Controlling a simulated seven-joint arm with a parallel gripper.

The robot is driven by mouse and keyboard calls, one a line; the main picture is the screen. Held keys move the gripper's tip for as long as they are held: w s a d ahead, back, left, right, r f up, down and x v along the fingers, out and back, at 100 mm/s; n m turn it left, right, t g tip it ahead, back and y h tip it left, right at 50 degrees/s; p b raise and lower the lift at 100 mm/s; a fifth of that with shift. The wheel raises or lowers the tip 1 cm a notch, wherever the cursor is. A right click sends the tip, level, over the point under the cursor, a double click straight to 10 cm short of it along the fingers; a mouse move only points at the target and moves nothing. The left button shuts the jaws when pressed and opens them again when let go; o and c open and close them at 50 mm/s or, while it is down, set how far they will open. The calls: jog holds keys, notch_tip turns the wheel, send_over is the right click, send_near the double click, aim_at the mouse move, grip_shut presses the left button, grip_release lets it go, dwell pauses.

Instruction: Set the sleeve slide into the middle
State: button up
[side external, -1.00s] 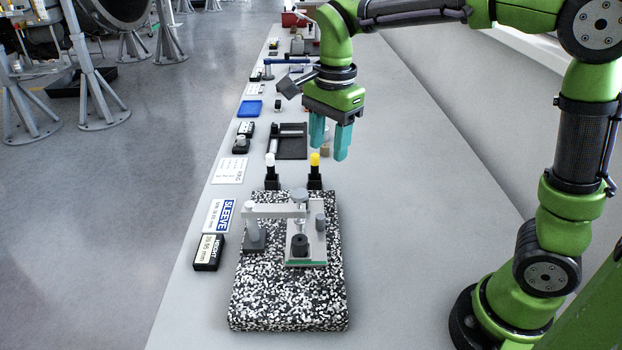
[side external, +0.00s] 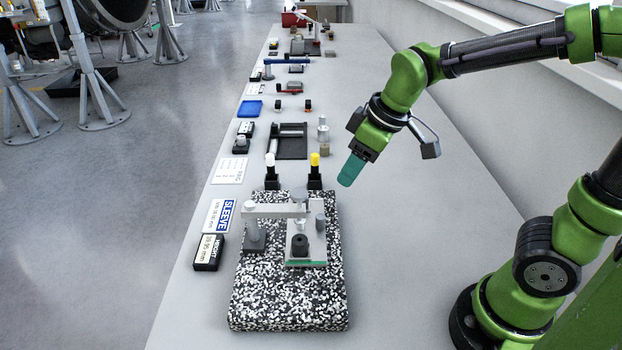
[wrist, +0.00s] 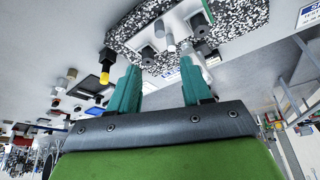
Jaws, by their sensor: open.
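The sleeve station is a speckled black-and-white block (side external: 285,303) with a metal fixture on it, next to a blue-and-white SLEEVE sign (side external: 219,216). A light grey plate (side external: 318,248) with a green front edge lies on the block's right half and carries a dark round knob (side external: 300,245). I take this for the slide, but cannot be sure. A grey bar (side external: 272,211) crosses above from a post on the left. My gripper (side external: 350,170) is open and tilted, above and behind the block's right back corner. In the wrist view my gripper (wrist: 160,75) shows empty fingers, with the block (wrist: 135,22) beyond.
Two dark posts stand behind the block, one white-capped (side external: 270,160) and one yellow-capped (side external: 315,159). A black box (side external: 207,253) labelled 19.95 mm sits left of the block. A dark tray (side external: 288,142) and small parts lie farther back. The bench right of the block is clear.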

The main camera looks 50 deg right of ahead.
aim_at(322, 217)
jog(key=x, duration=1.5)
jog(key=shift+f, duration=0.2)
grip_shut()
